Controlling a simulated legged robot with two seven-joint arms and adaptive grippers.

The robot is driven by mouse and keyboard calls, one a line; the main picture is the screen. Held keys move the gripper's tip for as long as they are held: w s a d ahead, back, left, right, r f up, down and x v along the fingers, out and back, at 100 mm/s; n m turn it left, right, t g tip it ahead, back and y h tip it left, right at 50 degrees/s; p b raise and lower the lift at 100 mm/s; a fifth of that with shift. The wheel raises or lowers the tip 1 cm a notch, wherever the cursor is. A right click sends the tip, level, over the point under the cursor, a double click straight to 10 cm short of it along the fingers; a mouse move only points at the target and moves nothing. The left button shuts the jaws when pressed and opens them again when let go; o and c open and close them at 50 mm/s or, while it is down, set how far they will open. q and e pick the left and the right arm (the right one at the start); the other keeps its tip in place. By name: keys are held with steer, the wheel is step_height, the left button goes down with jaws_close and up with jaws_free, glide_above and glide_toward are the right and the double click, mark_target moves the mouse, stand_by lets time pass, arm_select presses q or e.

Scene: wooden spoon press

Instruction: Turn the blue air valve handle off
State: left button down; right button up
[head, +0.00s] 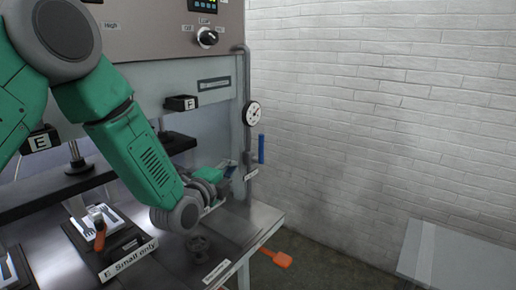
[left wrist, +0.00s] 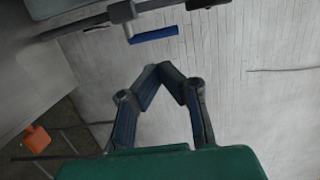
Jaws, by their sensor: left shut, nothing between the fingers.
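The blue air valve handle (head: 261,149) stands upright on the right side of the grey vertical pipe, below the round gauge (head: 253,113). In the left wrist view the blue handle (left wrist: 154,35) shows above and slightly left of the fingertips, apart from them in the picture. My left gripper (head: 229,168) is just left of the pipe and handle in the head view. In the left wrist view its fingertips (left wrist: 161,68) meet, with nothing between them. My right gripper is not in view.
The press (head: 165,45) with its control panel stands at the left. An orange spoon-shaped piece (head: 283,259) sticks out beyond the metal table edge (head: 262,225). A white brick wall (head: 380,110) is behind. A grey box-like surface (head: 460,258) is at the lower right.

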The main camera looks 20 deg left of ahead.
mark_target(261, 146)
arm_select(q)
steer(key=w+d, duration=0.1)
steer(key=w, duration=0.3)
steer(key=w+d+p, duration=0.1)
steer(key=w, duration=0.4)
steer(key=w+d, duration=0.1)
steer(key=w, duration=0.4)
steer(key=shift+w+f+p, duration=0.1)
steer(key=shift+p, duration=0.3)
